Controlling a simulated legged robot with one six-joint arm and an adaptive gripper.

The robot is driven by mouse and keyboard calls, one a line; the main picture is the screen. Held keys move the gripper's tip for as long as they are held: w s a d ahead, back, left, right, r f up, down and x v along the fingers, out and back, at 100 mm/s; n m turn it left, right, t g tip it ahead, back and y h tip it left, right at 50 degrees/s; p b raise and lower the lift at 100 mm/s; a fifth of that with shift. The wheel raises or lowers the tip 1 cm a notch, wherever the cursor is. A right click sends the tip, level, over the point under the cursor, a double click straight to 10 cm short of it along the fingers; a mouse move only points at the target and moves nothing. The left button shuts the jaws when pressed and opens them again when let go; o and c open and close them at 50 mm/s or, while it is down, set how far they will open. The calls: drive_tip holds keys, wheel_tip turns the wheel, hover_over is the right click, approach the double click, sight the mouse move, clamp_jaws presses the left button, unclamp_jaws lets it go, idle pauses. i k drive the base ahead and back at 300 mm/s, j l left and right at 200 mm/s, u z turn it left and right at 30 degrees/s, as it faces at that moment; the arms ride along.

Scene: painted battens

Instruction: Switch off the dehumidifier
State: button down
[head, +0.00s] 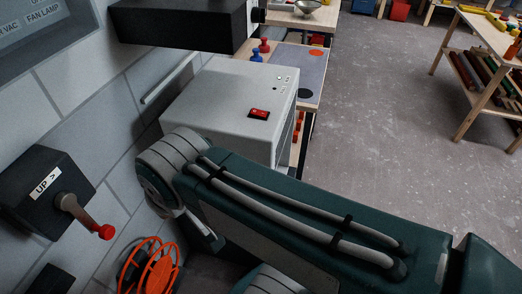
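A light grey box-shaped appliance (215,95), which looks like the dehumidifier, stands beside the block wall in the upper middle of the head view. I can read no label on it. A red rocker switch (259,113) sits on its top near the front right corner. Which way the rocker is tipped is too small to tell. My teal arm crosses in front of the box and hides its lower part. My gripper is not in view.
A black wall box marked UP (45,188) has a red-tipped lever (105,231). A black box (183,24) juts out above the appliance. An orange reel (152,268) is low by the wall. A wooden bench (311,99) stands behind; the floor (390,110) to the right is open.

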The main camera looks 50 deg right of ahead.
sight(256, 112)
drive_tip(key=j+z, duration=0.15)
drive_tip(key=z, duration=0.65)
drive_tip(key=i+l+z, duration=0.1)
drive_tip(key=z, duration=0.2)
drive_tip(key=i+l+z, duration=0.25)
drive_tip(key=k, duration=0.1)
